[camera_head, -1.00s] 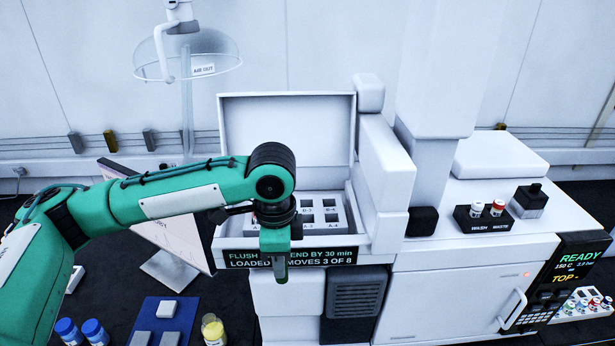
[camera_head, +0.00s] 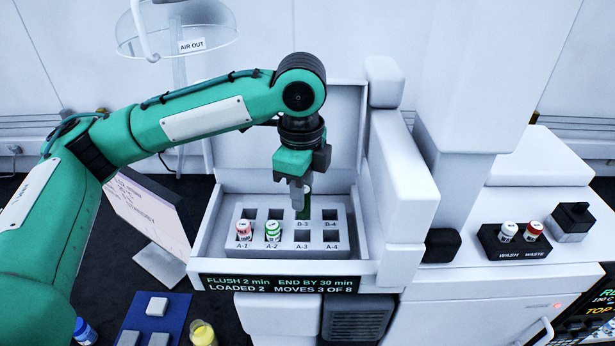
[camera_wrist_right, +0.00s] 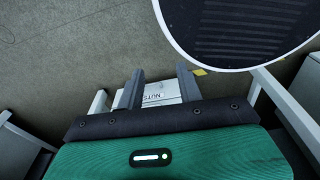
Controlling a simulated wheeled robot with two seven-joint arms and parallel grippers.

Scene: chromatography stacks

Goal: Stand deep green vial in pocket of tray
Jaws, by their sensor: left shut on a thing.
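My left gripper (camera_head: 299,205) points down over the grey tray (camera_head: 288,246) in the head view and is shut on the deep green vial (camera_head: 306,207). The vial is upright, partly hidden by the finger, at the back row just above or at pocket B-3. I cannot tell whether its lower end is inside the pocket. Pockets B-4, A-3 and A-4 look empty. My right gripper (camera_wrist_right: 160,88) shows in the right wrist view with its fingers apart and nothing between them.
The tray sits inside an open white box with a raised lid (camera_head: 345,130) behind and walls around it. A white column (camera_head: 400,190) stands close on the right. A black wash and waste holder (camera_head: 512,243) with two vials is further right.

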